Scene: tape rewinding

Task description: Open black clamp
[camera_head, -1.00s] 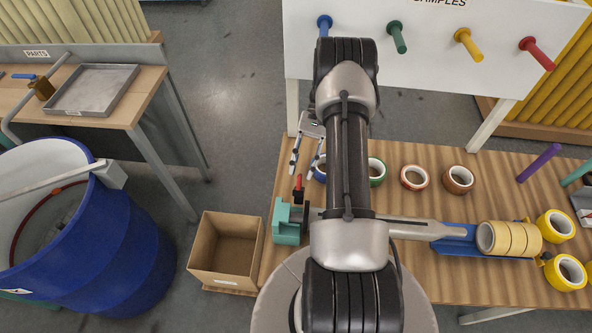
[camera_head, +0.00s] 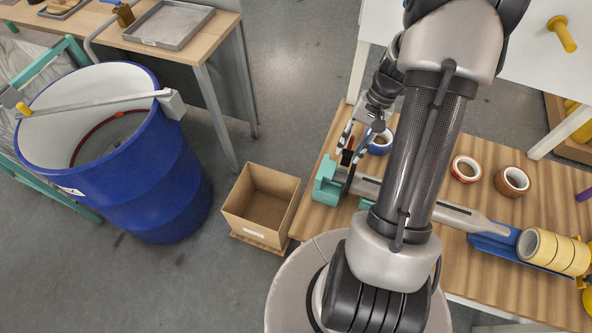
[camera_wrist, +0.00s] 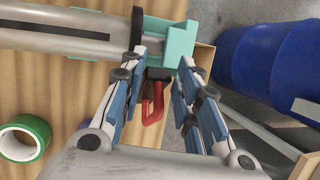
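The black clamp (camera_head: 347,157) has a red handle (camera_head: 350,142) and sits at the left end of the grey shaft (camera_head: 455,213), beside a teal support block (camera_head: 328,183). In the wrist view the clamp's black body (camera_wrist: 158,74) and its bent red handle (camera_wrist: 153,104) show between my fingers. My gripper (camera_head: 353,149) is open, with one finger on each side of the handle; it also shows in the wrist view (camera_wrist: 166,62). Nothing is gripped. I cannot tell whether a finger touches the clamp.
Blue (camera_head: 380,142), red (camera_head: 466,169) and brown (camera_head: 511,181) tape rolls lie on the wooden table. A green roll (camera_wrist: 24,138) shows in the wrist view. Yellow rolls (camera_head: 552,250) sit at the shaft's right. A cardboard box (camera_head: 262,207) and blue barrel (camera_head: 150,180) stand left.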

